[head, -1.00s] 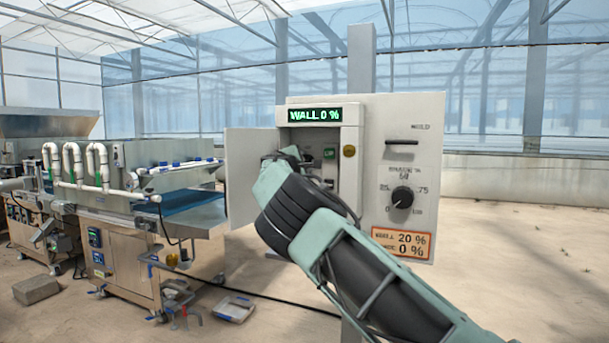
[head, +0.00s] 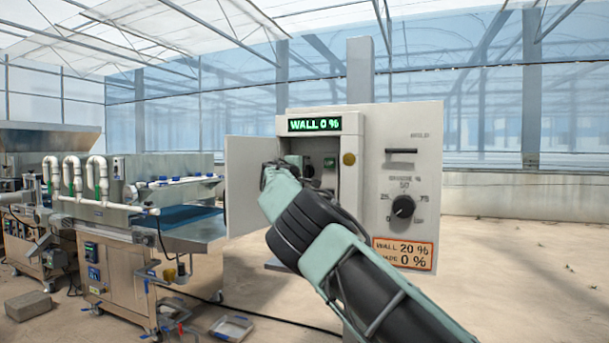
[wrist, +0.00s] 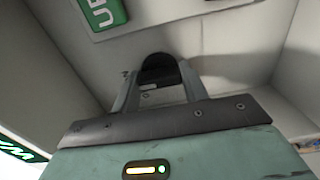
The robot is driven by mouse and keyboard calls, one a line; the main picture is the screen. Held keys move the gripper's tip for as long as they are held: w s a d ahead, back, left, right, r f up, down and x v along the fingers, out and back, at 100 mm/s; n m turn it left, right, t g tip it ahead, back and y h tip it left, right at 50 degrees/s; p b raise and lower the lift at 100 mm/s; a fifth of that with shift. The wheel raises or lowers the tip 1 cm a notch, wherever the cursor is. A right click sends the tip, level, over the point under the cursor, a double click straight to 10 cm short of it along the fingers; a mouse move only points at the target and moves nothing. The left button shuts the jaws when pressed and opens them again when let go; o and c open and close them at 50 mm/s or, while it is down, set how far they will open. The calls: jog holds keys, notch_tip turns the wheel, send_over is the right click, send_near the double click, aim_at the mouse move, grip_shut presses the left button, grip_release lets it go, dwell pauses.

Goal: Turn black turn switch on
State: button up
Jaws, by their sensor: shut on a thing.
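The black turn switch (wrist: 158,66) sits on the pale back wall of the open control box. In the wrist view, my gripper (wrist: 160,88) has its two fingers on either side of the switch and is shut on it. A small mark shows beside the switch at its left. In the head view, my gripper and wrist (head: 282,180) reach into the box opening; the fingertips and the switch between them are hidden there.
The box door (head: 250,190) stands open on the left. A green label (wrist: 103,12) is above the switch. A seeder machine (head: 140,240) stands left.

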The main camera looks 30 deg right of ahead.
jog(key=shift+f, duration=0.1)
jog(key=o, duration=1)
jog(key=b+v, duration=0.4)
jog(key=v, duration=1.3)
jog(key=shift+s+a+b, duration=0.15)
jog(key=shift+a+b, duration=0.05)
jog(key=shift+b, duration=0.1)
